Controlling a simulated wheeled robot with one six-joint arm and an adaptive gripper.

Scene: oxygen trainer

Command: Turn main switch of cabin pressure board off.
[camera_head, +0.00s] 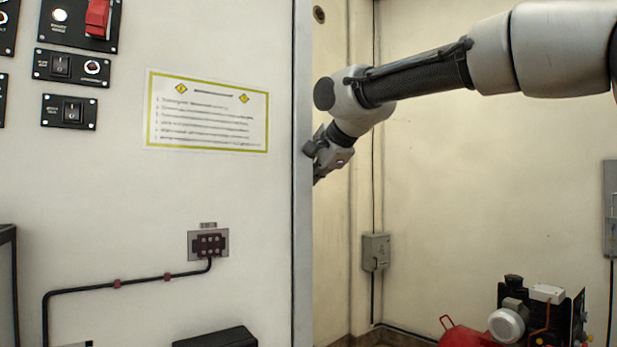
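Black switch panels sit on the white wall at the upper left. The top panel (62,22) has a red switch cover (98,18) and a lit white lamp. Below are a panel with a rocker switch (61,66) and a lamp, and a smaller panel with one rocker switch (73,111). Their labels are too small to read, so I cannot tell which is the cabin pressure board's main switch. My gripper (314,162) is at the wall's right edge, well right of these panels. Its fingers are partly hidden by the edge, and their opening cannot be made out.
The wall's vertical edge (302,230) stands beside my gripper. A yellow-bordered notice (207,112) and a cable connector (208,244) are on the wall. A grey box (376,251) hangs on the back wall. A red compressor (500,325) stands at the lower right.

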